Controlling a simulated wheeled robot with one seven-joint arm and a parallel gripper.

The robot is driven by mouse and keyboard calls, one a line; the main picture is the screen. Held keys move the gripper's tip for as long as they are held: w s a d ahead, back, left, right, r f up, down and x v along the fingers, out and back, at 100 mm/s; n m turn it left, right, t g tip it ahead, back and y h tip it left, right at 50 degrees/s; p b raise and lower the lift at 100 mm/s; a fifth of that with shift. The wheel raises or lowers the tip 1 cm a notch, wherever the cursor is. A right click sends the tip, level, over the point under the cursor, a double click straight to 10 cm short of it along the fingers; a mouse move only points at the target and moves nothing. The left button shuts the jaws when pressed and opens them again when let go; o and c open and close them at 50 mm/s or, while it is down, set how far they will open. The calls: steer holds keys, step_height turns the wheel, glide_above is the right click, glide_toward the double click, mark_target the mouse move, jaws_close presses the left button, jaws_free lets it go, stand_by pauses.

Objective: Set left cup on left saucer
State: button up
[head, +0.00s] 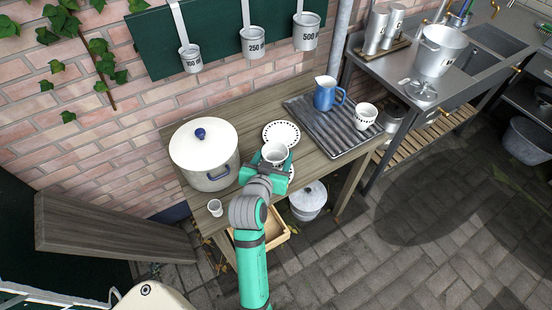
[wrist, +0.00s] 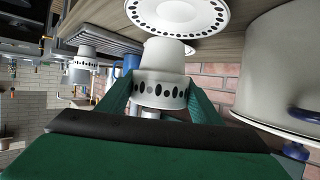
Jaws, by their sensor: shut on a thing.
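My gripper (head: 275,164) is shut on a white cup (head: 275,151) with a dotted rim band. The cup is upright and in the air, its base toward the table; the wrist view shows it between the green fingers (wrist: 160,92). A white saucer with dark dots (head: 281,132) lies on the wooden table just behind the held cup. A second saucer (head: 291,174) is mostly hidden by my gripper. One dotted saucer (wrist: 180,14) shows close to the cup's base in the wrist view. Another dotted cup (head: 366,116) stands on the ribbed drainer at the right.
A large lidded white pot (head: 204,155) stands close left of my gripper. A blue jug (head: 326,94) stands on the ribbed metal drainer (head: 332,136). A small cup (head: 215,208) is at the table's front left. Measuring cups hang on the wall behind.

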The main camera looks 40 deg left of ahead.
mark_target(274, 159)
steer(key=shift+a+f, duration=0.3)
steer(key=shift+w+a+f, duration=0.1)
steer(key=shift+a+f, duration=0.05)
steer(key=shift+f, duration=0.5)
steer(key=shift+a+f, duration=0.1)
steer(key=shift+f, duration=0.5)
steer(key=shift+d+f, duration=0.1)
steer(key=shift+f, duration=0.35)
steer(key=shift+f, duration=0.15)
steer(key=o, duration=1.1)
